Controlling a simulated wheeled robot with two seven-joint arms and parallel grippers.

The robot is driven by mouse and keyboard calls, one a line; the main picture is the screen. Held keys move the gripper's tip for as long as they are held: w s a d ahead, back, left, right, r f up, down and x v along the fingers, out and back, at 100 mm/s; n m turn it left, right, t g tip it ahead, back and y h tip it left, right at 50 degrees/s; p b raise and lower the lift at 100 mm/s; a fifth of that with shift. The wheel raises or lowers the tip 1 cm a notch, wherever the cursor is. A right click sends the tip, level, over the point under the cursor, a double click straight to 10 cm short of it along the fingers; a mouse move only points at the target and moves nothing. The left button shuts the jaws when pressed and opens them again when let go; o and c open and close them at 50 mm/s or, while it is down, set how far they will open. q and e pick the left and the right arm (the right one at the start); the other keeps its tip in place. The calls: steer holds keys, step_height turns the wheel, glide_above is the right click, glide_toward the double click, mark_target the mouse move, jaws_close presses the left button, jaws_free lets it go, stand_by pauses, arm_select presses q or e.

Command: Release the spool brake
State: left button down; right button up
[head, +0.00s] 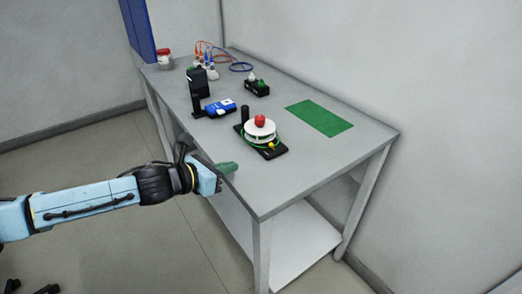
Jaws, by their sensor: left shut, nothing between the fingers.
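A white spool (259,131) with a red knob (260,120) on top sits on a black base plate (272,153) on the grey bench. Green fibre is wound around its lower part, and a small yellow piece (271,146) shows at its front edge. A black post (244,113) stands on the plate behind the spool. Which part is the brake is too small to tell. My left gripper (230,168) is shut and empty at the bench's front edge, left of and apart from the spool. My right gripper is out of view.
A blue and white device (221,108) and a black box (198,82) stand left of the spool. A green mat (319,117) lies to the right. A black block with knobs (257,87), cables (241,67) and a red-lidded jar (165,59) are farther back. The bench's front right (330,158) is clear.

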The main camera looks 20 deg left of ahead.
arm_select(q)
steer(key=b, duration=0.1)
glide_toward(272, 148)
steer(key=f, duration=0.2)
steer(key=w+d+f, duration=0.1)
steer(key=shift+f, duration=0.25)
steer(key=shift+w+d+r, duration=0.2)
steer(key=shift+w+r, duration=0.05)
steer(key=shift+w, duration=0.3)
steer(key=shift+w+d+r, duration=0.25)
steer(key=shift+w+r, duration=0.05)
steer(key=shift+w, duration=0.3)
steer(key=shift+w+d+r, duration=0.25)
steer(key=shift+w, duration=0.35)
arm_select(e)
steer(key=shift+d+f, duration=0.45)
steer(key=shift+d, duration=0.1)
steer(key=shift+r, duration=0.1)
